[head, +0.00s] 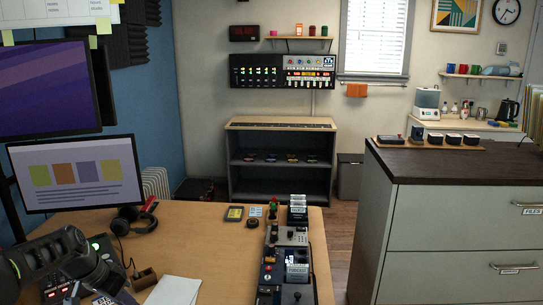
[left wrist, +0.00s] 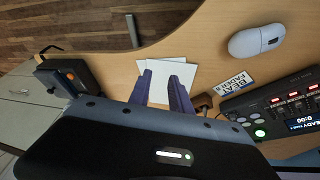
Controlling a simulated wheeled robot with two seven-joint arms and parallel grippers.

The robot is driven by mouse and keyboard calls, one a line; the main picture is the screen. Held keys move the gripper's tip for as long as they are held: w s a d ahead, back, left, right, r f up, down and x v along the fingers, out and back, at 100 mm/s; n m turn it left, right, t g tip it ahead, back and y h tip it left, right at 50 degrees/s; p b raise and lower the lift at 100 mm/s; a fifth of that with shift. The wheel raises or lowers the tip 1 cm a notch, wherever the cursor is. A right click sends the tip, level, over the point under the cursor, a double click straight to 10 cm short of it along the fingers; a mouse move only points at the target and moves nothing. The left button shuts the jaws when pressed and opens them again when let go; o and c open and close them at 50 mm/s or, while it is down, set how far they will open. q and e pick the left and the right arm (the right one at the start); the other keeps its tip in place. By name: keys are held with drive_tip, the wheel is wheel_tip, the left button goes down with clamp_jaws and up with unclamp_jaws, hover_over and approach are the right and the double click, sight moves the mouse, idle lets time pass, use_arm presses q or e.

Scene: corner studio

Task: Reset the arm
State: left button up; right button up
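My left arm (head: 50,258) comes in from the lower left of the head view, over the left part of the wooden desk (head: 190,225). In the left wrist view my left gripper (left wrist: 161,80) shows two purple fingers standing apart with nothing held between them. White sheets (left wrist: 182,70) lie on the desk beyond the fingertips; white paper also shows in the head view (head: 174,290). My right arm and right gripper are not in view.
A pedal row (head: 290,265) stands along the desk's right side. Headphones (head: 133,219) and monitors (head: 78,175) are at the left. In the left wrist view, a device with red displays (left wrist: 285,105), a white rounded case (left wrist: 257,39) and a black box (left wrist: 66,76) surround the gripper.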

use_arm(q)
drive_tip(key=s+d+f+n+g+b, duration=0.1)
drive_tip(key=s+d+f, duration=0.2)
drive_tip(key=d+f, duration=0.7)
drive_tip(key=s+d+f+n+g, duration=0.1)
drive_tip(key=s+d+f, duration=0.1)
drive_tip(key=d+f, duration=0.8)
drive_tip(key=s+d+f+n, duration=0.1)
drive_tip(key=s+d+f, duration=0.3)
drive_tip(key=s, duration=0.3)
drive_tip(key=s+d+f+n+h, duration=0.1)
drive_tip(key=s+d+f, duration=0.4)
drive_tip(key=s, duration=0.2)
drive_tip(key=s+d+f+g+h+b, duration=0.1)
drive_tip(key=s+d+f, duration=0.4)
drive_tip(key=s, duration=0.2)
drive_tip(key=shift+s+f+n, duration=0.2)
drive_tip(key=shift+s+n, duration=0.2)
drive_tip(key=shift+o, duration=0.3)
